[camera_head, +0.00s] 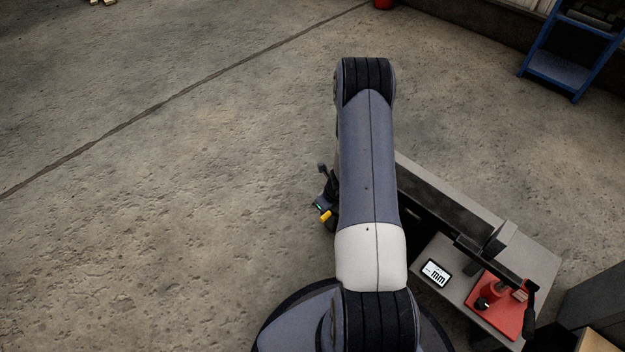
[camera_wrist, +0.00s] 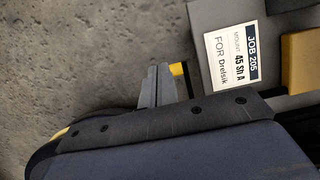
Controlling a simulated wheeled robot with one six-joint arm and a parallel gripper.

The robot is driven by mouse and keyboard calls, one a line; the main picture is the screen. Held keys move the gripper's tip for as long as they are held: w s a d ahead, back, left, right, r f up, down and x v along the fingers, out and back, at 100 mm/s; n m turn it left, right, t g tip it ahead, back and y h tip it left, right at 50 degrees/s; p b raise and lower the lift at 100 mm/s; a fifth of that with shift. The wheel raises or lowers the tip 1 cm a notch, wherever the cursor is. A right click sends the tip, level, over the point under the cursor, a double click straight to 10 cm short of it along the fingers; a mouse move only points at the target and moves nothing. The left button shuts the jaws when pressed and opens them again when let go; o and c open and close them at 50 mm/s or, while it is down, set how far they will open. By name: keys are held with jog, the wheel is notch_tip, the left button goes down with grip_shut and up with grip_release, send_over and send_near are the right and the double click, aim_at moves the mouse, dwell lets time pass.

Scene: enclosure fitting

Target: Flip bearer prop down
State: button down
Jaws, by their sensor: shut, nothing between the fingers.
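My gripper (camera_wrist: 158,86) shows in the wrist view with its two grey fingers together and nothing between them. A small yellow piece with a dark edge (camera_wrist: 180,69) juts out just right of the fingertips, beside the grey bench edge. I cannot tell whether it touches them or whether it belongs to the bearer prop. No part can be named surely as the prop in either view. In the head view, my arm hides much of the bench's left end, and the fingertips cannot be made out there.
A job label (camera_wrist: 232,55) and yellow block (camera_wrist: 302,60) show close by. Blue steps (camera_head: 558,70) stand far right.

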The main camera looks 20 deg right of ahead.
jog(key=w+a+r+p, duration=0.2)
jog(key=w+r+p, duration=0.3)
jog(key=r+p, duration=0.2)
jog(key=shift+r, duration=0.8)
jog(key=shift+f, duration=0.15)
jog(key=s+f+b, duration=0.1)
jog(key=f+b, duration=0.1)
jog(key=s+d+f+b, duration=0.1)
jog(key=s+f+b, duration=0.1)
jog(key=f+b, duration=0.1)
jog(key=s+d+f+b, duration=0.1)
jog(key=f+b, duration=0.1)
jog(key=f, duration=0.1)
jog(key=shift+s+b, duration=0.35)
jog(key=shift+s+f+b, duration=0.15)
jog(key=shift+f+b, duration=0.15)
jog(key=shift+f, duration=0.05)
jog(key=shift+f+b, duration=0.4)
jog(key=shift+f, duration=0.3)
jog(key=shift+r, duration=0.1)
